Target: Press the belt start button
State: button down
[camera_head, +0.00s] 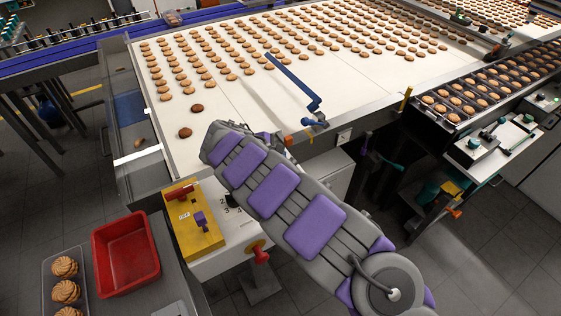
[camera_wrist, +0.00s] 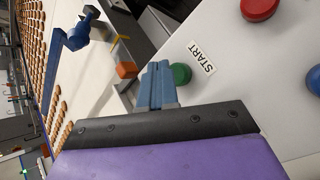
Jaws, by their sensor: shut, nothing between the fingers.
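In the wrist view a green button (camera_wrist: 181,73) sits on a pale panel (camera_wrist: 225,50), with a START label (camera_wrist: 201,57) beside it. My gripper (camera_wrist: 157,66) shows there as two blue-grey fingers closed together, with nothing between them. The fingertips are just left of the green button in the picture and cover none or only a little of its edge. I cannot tell whether they touch it. In the head view my arm hides my gripper and the green button. Part of the white control panel (camera_head: 232,228) shows beside my arm.
A red button (camera_wrist: 259,8) and a blue button (camera_wrist: 314,79) are on the same panel. A yellow box (camera_head: 206,238) with switches stands beside the panel. The belt (camera_head: 240,115) carries many biscuits. A red bin (camera_head: 126,249) and a biscuit tray (camera_head: 48,270) stand lower left.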

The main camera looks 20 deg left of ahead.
jog(key=shift+f, duration=0.1)
jog(key=shift+f, duration=0.25)
